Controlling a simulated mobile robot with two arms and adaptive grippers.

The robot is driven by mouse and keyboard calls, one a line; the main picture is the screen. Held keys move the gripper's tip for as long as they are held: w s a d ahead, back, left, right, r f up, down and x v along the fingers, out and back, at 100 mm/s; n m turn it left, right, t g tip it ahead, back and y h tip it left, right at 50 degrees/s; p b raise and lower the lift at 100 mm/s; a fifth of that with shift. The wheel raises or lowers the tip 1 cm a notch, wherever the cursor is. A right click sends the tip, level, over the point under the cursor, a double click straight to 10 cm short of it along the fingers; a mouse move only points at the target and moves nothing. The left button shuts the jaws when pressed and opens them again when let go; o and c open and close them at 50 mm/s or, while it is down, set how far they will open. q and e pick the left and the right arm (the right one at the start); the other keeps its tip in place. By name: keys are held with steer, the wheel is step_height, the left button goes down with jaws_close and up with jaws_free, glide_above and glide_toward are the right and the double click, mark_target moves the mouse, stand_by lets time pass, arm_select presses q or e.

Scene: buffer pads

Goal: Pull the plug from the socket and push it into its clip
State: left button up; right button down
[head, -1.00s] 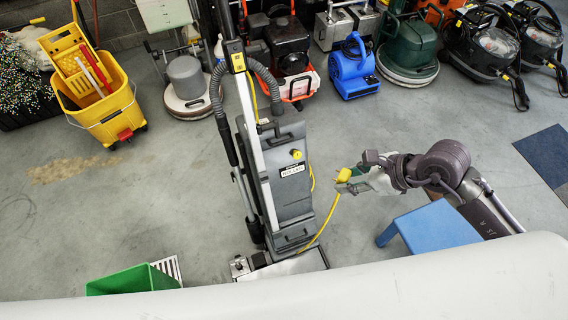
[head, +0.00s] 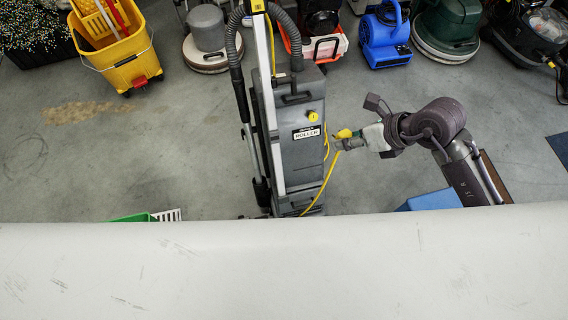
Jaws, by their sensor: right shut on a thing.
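The yellow plug (head: 343,134) is held in my right gripper (head: 347,141), which is shut on it, just right of the upright grey floor machine (head: 297,150). A yellow cord (head: 322,187) hangs from the plug and runs down toward the machine's foot. Another stretch of yellow cord runs along the machine's right side. The plug is apart from the machine's body. I cannot make out the socket or the clip for certain. My left gripper is not in view.
A white surface (head: 280,265) fills the bottom of the view and hides the machine's base. A blue stool (head: 432,200) and a green bin (head: 133,217) show partly behind it. A yellow mop bucket (head: 115,62), a blue blower (head: 385,40) and cleaning machines line the back.

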mark_target(274, 137)
arm_select(q)
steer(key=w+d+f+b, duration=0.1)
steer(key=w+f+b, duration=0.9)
steer(key=b, duration=0.8)
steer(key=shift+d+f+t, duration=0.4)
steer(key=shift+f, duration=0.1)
arm_select(e)
steer(key=w+a+f+m+t+y, duration=0.1)
steer(key=w+a+f+m+y, duration=0.1)
steer(key=a+f+m, duration=0.5)
steer(key=w+a+f+m+t+y, duration=0.2)
steer(key=a+f+m+y, duration=0.3)
steer(key=f, duration=0.7)
steer(key=w+a+m, duration=0.1)
steer(key=a+m, duration=0.1)
steer(key=shift+w+m, duration=0.35)
steer(key=shift+m, duration=0.05)
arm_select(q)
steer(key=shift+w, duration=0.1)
arm_select(e)
steer(key=shift+f, duration=0.1)
